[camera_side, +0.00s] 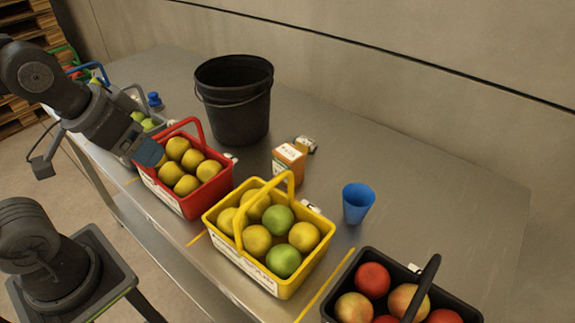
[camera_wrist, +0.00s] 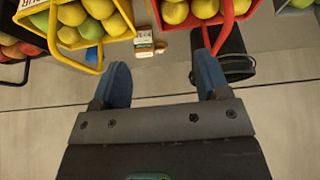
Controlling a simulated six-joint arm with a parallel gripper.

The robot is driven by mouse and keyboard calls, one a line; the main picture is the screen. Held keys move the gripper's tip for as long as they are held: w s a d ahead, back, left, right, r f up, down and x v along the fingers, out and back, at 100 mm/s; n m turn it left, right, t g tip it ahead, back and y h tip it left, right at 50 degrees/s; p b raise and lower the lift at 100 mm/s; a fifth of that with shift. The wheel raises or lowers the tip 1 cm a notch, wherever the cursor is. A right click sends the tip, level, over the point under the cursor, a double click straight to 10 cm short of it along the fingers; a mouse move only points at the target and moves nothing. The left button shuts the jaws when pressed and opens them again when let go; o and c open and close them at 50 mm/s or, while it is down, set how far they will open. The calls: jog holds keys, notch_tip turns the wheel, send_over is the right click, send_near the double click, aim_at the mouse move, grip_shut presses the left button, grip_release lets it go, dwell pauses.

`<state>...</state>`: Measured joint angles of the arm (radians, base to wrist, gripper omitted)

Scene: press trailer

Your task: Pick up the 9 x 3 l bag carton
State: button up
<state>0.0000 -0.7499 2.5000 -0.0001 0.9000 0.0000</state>
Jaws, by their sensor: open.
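A small orange and white carton (camera_side: 289,165) stands upright on the metal table, behind the red and yellow baskets. It also shows in the wrist view (camera_wrist: 144,43), near the top middle, beyond my fingertips. Its print is too small to read. My gripper (camera_side: 148,152) is at the left in the side view, over the red basket's left end and well away from the carton. In the wrist view my gripper (camera_wrist: 161,72) has its two blue fingers wide apart, with nothing between them.
A red basket (camera_side: 168,192) and a yellow basket (camera_side: 262,273) of fruit line the front edge. A black bucket (camera_side: 235,115) stands behind, a blue cup (camera_side: 357,203) right of the carton. A small item (camera_side: 305,144) lies behind the carton. The table's back right is clear.

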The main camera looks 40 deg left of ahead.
jog(key=shift+o, duration=0.3)
jog(key=o, duration=0.4)
jog(key=shift+o, duration=0.2)
jog(key=shift+r, duration=0.1)
notch_tip(320, 180, up, 5)
jog(key=m+t+h, duration=0.2)
jog(key=t, duration=0.5)
send_over(284, 155)
jog(key=s, duration=0.6)
notch_tip(284, 155, down, 18)
jog(key=shift+n+t, duration=0.3)
jog(key=shift+t, duration=0.1)
jog(key=shift+a+x, duration=0.2)
jog(key=shift+x, duration=1.8)
jog(key=shift+a+x, duration=0.25)
jog(key=shift+x, duration=1.7)
